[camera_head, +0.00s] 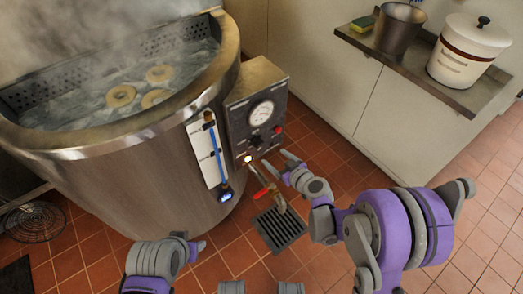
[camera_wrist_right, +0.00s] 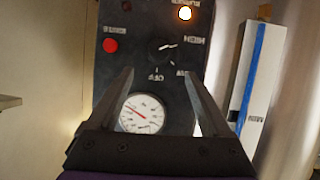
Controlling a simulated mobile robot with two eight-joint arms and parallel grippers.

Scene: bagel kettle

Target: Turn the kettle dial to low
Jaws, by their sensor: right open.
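The kettle (camera_head: 110,165) is a large steel vessel of steaming water, with a dark control box on its side. The dial (camera_wrist_right: 160,48) is a black knob above the gauge in the right wrist view, where the panel appears upside down. Labels sit around it; a pale mark shows on its right side, but I cannot tell its exact setting. My right gripper (camera_wrist_right: 157,76) is open, its fingertips short of the dial on either side, with nothing between them. It also shows in front of the box in the head view (camera_head: 274,157). My left gripper (camera_head: 194,247) is low, partly hidden by its arm.
The box carries a round gauge (camera_head: 262,113), a red button (camera_wrist_right: 110,45) and a lit lamp (camera_wrist_right: 185,13). A blue sight tube (camera_head: 215,150) stands beside it. A red-handled tap (camera_head: 264,191) is below, over a floor grate (camera_head: 279,230). A shelf (camera_head: 425,73) is at upper right.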

